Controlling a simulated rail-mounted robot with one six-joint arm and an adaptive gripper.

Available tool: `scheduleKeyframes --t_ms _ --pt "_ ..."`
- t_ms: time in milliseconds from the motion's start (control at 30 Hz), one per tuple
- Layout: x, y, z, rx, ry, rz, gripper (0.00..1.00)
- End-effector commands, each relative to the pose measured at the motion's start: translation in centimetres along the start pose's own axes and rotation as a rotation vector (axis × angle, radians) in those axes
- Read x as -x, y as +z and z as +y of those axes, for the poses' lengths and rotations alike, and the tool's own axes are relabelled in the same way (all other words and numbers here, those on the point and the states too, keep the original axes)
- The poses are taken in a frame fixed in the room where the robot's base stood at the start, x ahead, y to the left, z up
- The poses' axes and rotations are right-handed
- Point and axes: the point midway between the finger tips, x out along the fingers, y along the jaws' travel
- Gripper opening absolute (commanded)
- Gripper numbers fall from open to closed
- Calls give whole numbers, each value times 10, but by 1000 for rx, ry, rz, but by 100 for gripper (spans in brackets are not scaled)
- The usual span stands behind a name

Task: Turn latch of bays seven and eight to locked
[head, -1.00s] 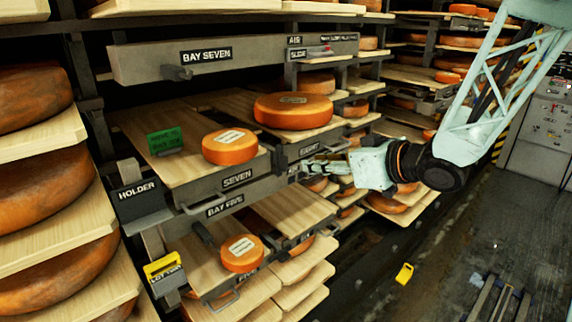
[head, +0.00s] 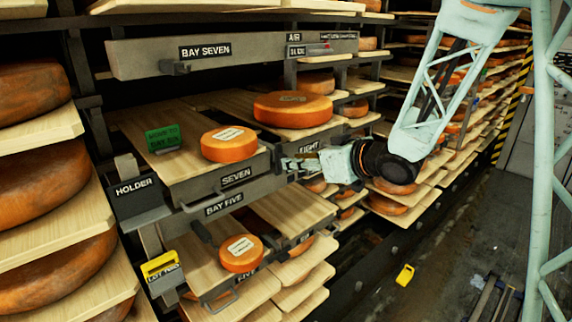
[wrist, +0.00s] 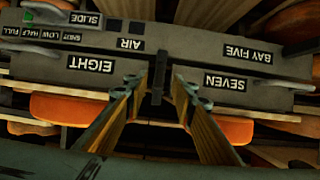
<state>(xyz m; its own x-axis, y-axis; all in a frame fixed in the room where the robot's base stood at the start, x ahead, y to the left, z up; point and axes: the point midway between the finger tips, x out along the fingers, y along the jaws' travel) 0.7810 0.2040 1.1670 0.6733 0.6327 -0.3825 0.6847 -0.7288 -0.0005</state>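The latch of bays seven and eight looks like a dark upright bar (wrist: 157,84) between the SEVEN plate (wrist: 225,83) and the EIGHT plate (wrist: 90,65) in the wrist view, which is upside down. My gripper (wrist: 160,88) is open, with one fingertip on each side of the bar; contact cannot be told. In the head view my gripper (head: 289,163) is at the gap between the SEVEN front (head: 237,177) and the EIGHT front (head: 310,147). The latch is small and partly hidden there. I cannot read a locked or unlocked mark.
Orange cheese wheels (head: 229,144) sit on boards in the bays, with a green card (head: 164,139) beside one. The BAY FIVE beam (head: 224,204) runs below SEVEN. A HOLDER plate (head: 139,199) sticks out at left. A yellow tag (head: 405,274) lies on the floor, which has free room at right.

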Motion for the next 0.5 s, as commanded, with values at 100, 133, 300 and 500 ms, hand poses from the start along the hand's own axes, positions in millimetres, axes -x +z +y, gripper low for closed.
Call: scheduleKeyframes --t_ms 100,133,300,500 --pt "-17 2 0 1 -2 -1 24" --pt "-21 1 -1 1 -2 -1 24" --pt "-37 0 0 1 -1 1 24" --pt "-47 0 0 1 -1 0 24"
